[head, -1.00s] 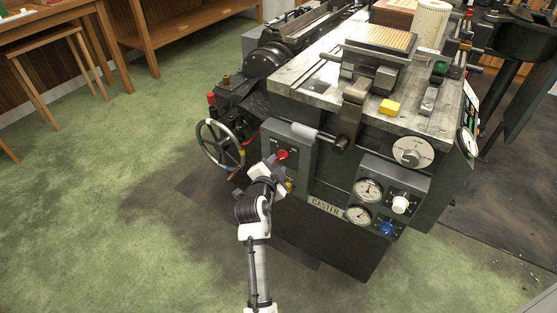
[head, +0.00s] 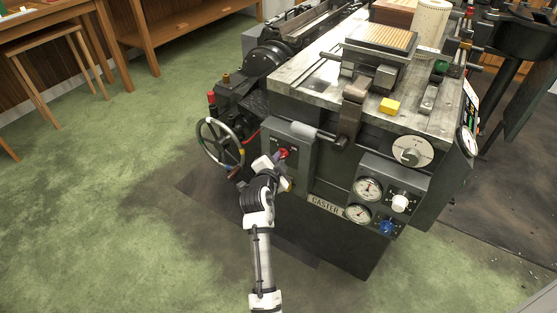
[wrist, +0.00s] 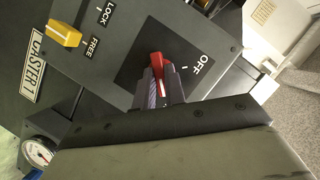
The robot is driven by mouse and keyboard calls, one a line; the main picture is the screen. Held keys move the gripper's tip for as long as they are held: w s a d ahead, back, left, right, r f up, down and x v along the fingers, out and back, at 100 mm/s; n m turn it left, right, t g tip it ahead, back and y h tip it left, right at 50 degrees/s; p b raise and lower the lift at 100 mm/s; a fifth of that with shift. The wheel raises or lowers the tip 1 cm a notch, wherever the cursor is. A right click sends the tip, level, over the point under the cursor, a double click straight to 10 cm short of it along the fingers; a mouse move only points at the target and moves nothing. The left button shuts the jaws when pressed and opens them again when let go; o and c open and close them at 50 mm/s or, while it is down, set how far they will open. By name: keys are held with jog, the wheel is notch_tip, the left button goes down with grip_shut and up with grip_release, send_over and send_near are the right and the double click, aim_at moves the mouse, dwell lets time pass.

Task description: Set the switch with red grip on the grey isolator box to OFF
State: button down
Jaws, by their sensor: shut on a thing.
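The grey isolator box (head: 302,138) is on the front left of the caster. Its switch with red grip (head: 283,152) shows just past my gripper (head: 277,162). In the wrist view the red grip (wrist: 161,66) stands on a black plate, beside a white tick and the word OFF (wrist: 197,65), which lie to its right. My gripper (wrist: 162,88) is shut on the red grip, its fingers partly covering the lower part. The plate below the grip is hidden by my gripper, so any other label there cannot be seen.
A yellow knob (wrist: 64,33) with LOCK and FREE labels is on the same box. A handwheel (head: 220,142) stands left of the box. Gauges (head: 368,189) are to the right.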

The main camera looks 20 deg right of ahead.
jog(key=n+g+h, duration=0.1)
jog(key=n+g, duration=0.1)
jog(key=n, duration=0.2)
jog(key=n+g+h+p, duration=0.1)
jog(key=n+g+h, duration=0.1)
jog(key=n, duration=0.2)
jog(key=w+n+g+h+p, duration=0.1)
jog(key=n+g+h, duration=0.1)
jog(key=n, duration=0.2)
jog(key=shift+a, duration=0.35)
dwell(0.6)
jog(key=shift+n+g, duration=0.3)
dwell(0.3)
jog(key=c, duration=1.5)
grip_release()
jog(key=shift+o, duration=0.2)
jog(key=shift+s+a, duration=0.1)
